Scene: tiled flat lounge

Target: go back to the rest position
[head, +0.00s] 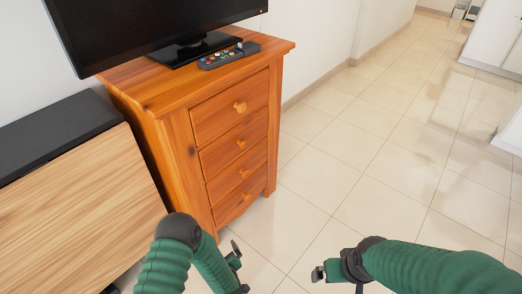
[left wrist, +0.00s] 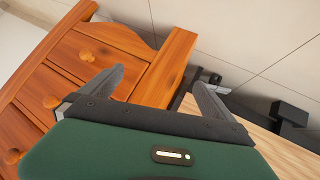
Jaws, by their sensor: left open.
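My left arm, in ribbed green with black joints, comes in at the bottom left of the head view, in front of the wooden chest of drawers (head: 188,150). My left gripper (left wrist: 156,77) shows in the left wrist view with its two dark fingers spread apart and nothing between them. Behind the fingers are the chest's orange side and drawer fronts (left wrist: 75,60). My right arm comes in from the lower right of the head view over the tiled floor.
A black television (head: 150,30) and a dark remote with coloured buttons (head: 222,58) are on the chest. A light wood panel with a black edge (head: 70,205) stands left of it. Tiled floor (head: 360,145) is open to the right, with white cabinets (head: 495,40) far off.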

